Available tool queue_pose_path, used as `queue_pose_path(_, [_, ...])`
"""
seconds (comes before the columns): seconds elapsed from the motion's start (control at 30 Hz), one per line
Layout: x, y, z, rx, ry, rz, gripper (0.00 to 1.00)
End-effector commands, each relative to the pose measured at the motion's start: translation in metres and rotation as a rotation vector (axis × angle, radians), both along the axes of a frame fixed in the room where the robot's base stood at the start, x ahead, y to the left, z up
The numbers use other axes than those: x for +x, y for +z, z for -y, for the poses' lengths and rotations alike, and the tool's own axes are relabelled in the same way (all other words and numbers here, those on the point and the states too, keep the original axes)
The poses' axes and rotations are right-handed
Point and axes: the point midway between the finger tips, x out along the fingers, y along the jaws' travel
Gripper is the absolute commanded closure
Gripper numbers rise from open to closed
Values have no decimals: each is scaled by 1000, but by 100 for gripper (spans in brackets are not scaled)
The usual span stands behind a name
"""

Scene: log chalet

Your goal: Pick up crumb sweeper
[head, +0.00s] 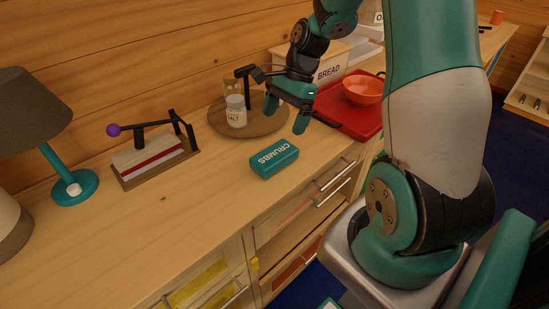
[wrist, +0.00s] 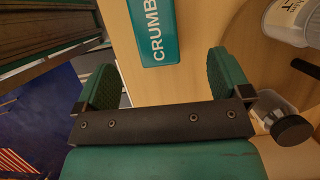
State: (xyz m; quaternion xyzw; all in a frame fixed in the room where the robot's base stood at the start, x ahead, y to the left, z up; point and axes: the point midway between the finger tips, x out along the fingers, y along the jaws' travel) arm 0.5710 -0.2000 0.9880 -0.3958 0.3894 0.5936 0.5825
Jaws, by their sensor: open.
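The crumb sweeper (head: 274,160) is a small teal block with white lettering reading CRUMBS. It lies on the wooden counter near its front edge. My gripper (head: 285,117) is open and empty, above and slightly beyond the sweeper in the head view. In the wrist view, part of the sweeper (wrist: 153,32) shows at the top, ahead of the gap between the open fingers (wrist: 165,80). Its far end is cut off by the frame, and the fingers are apart from it.
A round wooden tray (head: 222,127) with a salt jar (head: 236,112) stands behind the sweeper. A red tray (head: 352,120) with an orange bowl (head: 362,90) is to the right. A lever device (head: 150,158) and a lamp (head: 32,105) stand left. Counter left of the sweeper is clear.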

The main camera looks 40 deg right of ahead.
Motion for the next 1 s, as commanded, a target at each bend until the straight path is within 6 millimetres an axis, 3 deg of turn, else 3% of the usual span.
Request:
queue_pose_path(0.2, [-1, -39, -17, 2, 2, -2, 4])
queue_pose_path(0.47, [-3, -57, -24, 1, 2, -2, 4])
queue_pose_path(0.7, [-10, -91, -36, 1, 4, -3, 4])
queue_pose_path(1.0, [-9, -99, -39, -1, 1, 2, 4])
